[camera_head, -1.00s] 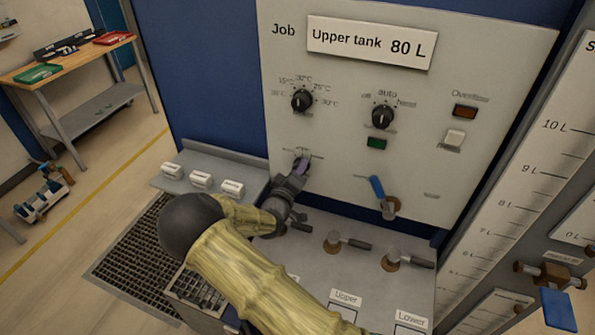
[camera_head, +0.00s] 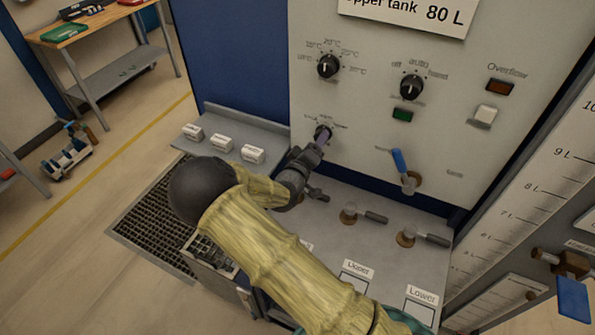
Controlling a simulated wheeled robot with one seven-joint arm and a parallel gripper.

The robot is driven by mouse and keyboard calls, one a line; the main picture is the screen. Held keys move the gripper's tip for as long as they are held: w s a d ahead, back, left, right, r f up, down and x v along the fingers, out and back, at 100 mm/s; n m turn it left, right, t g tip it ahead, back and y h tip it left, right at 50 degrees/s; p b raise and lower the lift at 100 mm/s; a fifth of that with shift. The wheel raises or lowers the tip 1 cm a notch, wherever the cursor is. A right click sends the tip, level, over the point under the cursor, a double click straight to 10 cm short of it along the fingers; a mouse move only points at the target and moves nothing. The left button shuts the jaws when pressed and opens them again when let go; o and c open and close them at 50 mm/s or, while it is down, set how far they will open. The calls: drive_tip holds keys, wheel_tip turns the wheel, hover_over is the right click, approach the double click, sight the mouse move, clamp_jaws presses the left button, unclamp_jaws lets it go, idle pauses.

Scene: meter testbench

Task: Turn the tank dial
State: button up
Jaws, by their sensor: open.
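A grey panel carries a sign reading "Upper tank 80 L" (camera_head: 405,14), its top cut off. A small dark dial (camera_head: 322,132) sits low on the panel, below the temperature dial (camera_head: 328,66); its labels are too small to read. My gripper (camera_head: 317,143) is open at this dial and covers part of it. I cannot tell whether the fingers touch it. The off/auto/hand dial (camera_head: 411,87) is to the upper right and points up.
A blue-handled lever (camera_head: 400,163) is right of my gripper. Valves with dark handles (camera_head: 357,214) stand on the bench below. Small white labelled blocks (camera_head: 222,143) sit on a left ledge. A floor grate (camera_head: 140,232) is at lower left.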

drive_tip(key=b+v, duration=0.3)
drive_tip(key=v, duration=1.2)
drive_tip(key=shift+w+d+f, duration=0.1)
drive_tip(key=w+d+f+m+g+y, duration=0.1)
drive_tip(key=d+f+m+g+y, duration=0.35)
drive_tip(key=d+g, duration=0.25)
drive_tip(key=s+d+r+m+g+y, duration=0.1)
drive_tip(key=s+d+r+g, duration=0.2)
drive_tip(key=s+d, duration=0.3)
drive_tip(key=s+d+r+m+g+y, duration=0.1)
drive_tip(key=s+d+r+g, duration=0.2)
drive_tip(key=s+d, duration=0.3)
drive_tip(key=s+g, duration=0.1)
drive_tip(key=s, duration=0.2)
drive_tip(key=shift+d, duration=0.4)
drive_tip(key=shift+s, duration=0.15)
